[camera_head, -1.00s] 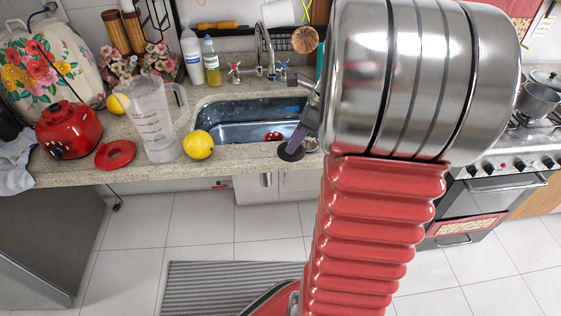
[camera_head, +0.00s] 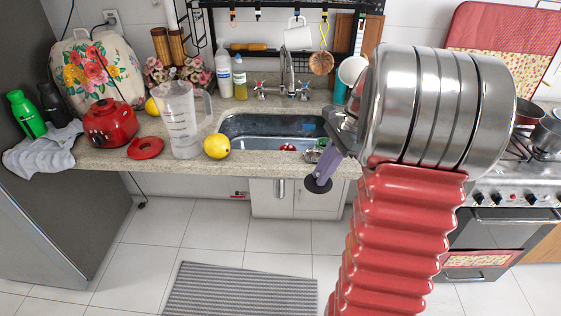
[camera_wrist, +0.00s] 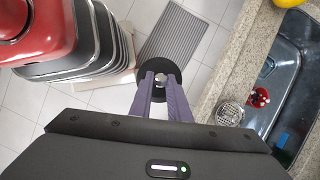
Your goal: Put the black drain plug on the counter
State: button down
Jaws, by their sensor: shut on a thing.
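The black drain plug (camera_head: 318,184) is a flat round disc, held in my gripper (camera_head: 325,172) in front of the counter's front edge, beside the sink. In the wrist view my gripper's two purple fingers (camera_wrist: 160,92) are shut on the plug's small metal knob, with the black disc (camera_wrist: 172,70) beyond them. The floor shows beneath the plug in that view. The speckled stone counter (camera_head: 245,168) runs along the wall. It also shows at the right in the wrist view (camera_wrist: 238,75).
The sink (camera_head: 270,128) holds a red item. A lemon (camera_head: 217,146), clear jug (camera_head: 180,120), red lid (camera_head: 145,148) and red blender base (camera_head: 110,123) stand left of it. A metal strainer (camera_wrist: 229,112) lies by the sink. A grey mat (camera_head: 240,289) lies on the floor.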

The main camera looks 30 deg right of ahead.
jog(key=shift+w+a+n+g, duration=0.25)
jog(key=shift+w+n+g, duration=0.15)
jog(key=shift+n, duration=0.5)
jog(key=w+a+f+n+g+h, duration=0.1)
jog(key=w+a+f+n, duration=0.2)
jog(key=w+a+n, duration=0.2)
jog(key=w+a+f+n+g+h, duration=0.2)
jog(key=w+a+n, duration=0.3)
jog(key=a+n, duration=0.3)
jog(key=w+a+f+n+g+h, duration=0.1)
jog(key=w+a+f+n, duration=0.3)
jog(key=a, duration=0.8)
jog(key=w+n+g, duration=0.1)
jog(key=n, duration=0.1)
jog(key=shift+a+f+n, duration=0.15)
jog(key=shift+a+n, duration=0.15)
jog(key=shift+a, duration=0.1)
jog(key=shift+d, duration=0.1)
